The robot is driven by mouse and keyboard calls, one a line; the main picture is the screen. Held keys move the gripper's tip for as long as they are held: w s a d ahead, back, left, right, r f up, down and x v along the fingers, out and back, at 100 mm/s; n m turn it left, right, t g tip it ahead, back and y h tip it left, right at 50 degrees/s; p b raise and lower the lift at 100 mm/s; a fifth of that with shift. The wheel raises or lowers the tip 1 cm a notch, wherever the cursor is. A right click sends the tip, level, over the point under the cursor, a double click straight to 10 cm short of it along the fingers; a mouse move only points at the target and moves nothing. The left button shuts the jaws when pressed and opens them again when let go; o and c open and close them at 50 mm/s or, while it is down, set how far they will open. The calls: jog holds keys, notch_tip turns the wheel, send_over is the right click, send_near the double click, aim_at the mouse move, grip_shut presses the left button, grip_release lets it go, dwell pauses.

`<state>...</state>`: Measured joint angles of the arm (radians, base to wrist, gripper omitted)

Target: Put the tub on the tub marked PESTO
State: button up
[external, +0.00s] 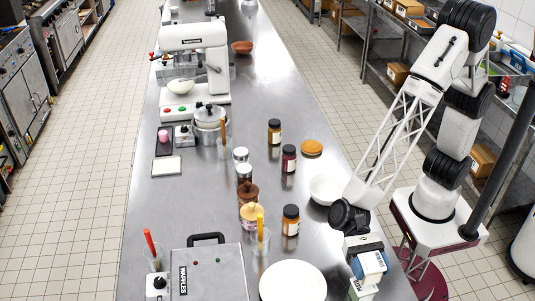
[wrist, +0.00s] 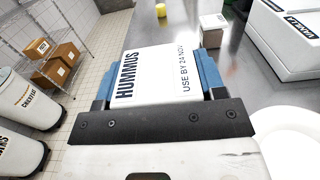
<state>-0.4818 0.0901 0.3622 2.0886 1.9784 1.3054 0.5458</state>
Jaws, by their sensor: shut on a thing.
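My gripper (wrist: 170,82) is shut on a white tub (wrist: 148,70) with dark lettering, HUMMUS and a USE BY date, between its blue fingers. In the external view my gripper (external: 370,264) is at the right front of the steel counter, right of the white plate. Just below it there, a pale thing with a green band (external: 362,287) shows at the counter's front right. Its lettering is too small to read, and I cannot tell whether it touches the held tub. No PESTO marking is readable in either view.
The white plate (external: 293,283) lies left of my gripper. The waffle maker (external: 211,274) stands further left. A white bowl (external: 326,190) and several jars stand behind. A small box (wrist: 213,30) stands beyond the held tub in the wrist view.

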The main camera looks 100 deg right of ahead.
aim_at(372, 282)
jog(key=shift+f, duration=1.5)
jog(key=shift+f, duration=0.1)
jog(key=o, duration=1.1)
jog(key=d, duration=1.2)
